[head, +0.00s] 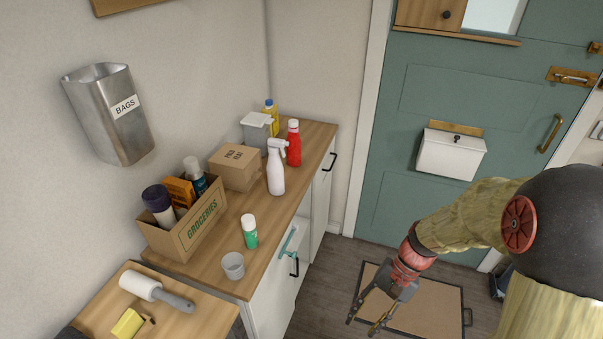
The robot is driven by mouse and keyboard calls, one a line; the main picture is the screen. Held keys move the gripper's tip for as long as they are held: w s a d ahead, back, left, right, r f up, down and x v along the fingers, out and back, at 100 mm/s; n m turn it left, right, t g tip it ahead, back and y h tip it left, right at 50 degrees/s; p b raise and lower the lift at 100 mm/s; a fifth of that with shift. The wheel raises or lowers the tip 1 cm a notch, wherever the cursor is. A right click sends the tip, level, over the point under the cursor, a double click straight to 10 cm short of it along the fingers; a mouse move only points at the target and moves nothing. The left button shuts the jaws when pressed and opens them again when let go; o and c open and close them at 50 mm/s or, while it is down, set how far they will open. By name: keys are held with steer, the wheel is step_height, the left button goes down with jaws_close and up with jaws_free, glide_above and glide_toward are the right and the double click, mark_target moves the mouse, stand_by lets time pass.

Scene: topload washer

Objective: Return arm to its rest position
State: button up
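My arm (455,222) reaches in from the right edge of the head view, bent downward to the left. My gripper (362,324) hangs at its end, over the floor mat and to the right of the cabinet. Its two fingers point down and left with a gap between them. I see nothing held in that gap. The gripper is apart from the counter and the cabinet front.
The wooden counter (300,200) at left holds a groceries box (203,220), a white spray bottle (276,170), a red bottle (293,145) and a grey cup (232,265). A brown mat (430,308) lies before the green door (400,130). A turquoise item (290,242) hangs on the cabinet front.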

steer(key=s+d+r+n+t+h, duration=0.1)
steer(key=s+r+n+t, duration=0.1)
steer(key=r, duration=0.6)
steer(key=s+d+r+n+t+h, duration=0.1)
steer(key=s+r+n+t+h, duration=0.1)
steer(key=r+t, duration=0.2)
steer(key=s+d+r+n+t+h, duration=0.1)
steer(key=s+r+n+t+h, duration=0.1)
steer(key=r, duration=0.9)
steer(key=shift+r+t, duration=0.3)
steer(key=shift+t, duration=0.3)
steer(key=shift+s+d, duration=0.1)
steer(key=shift+c, duration=0.3)
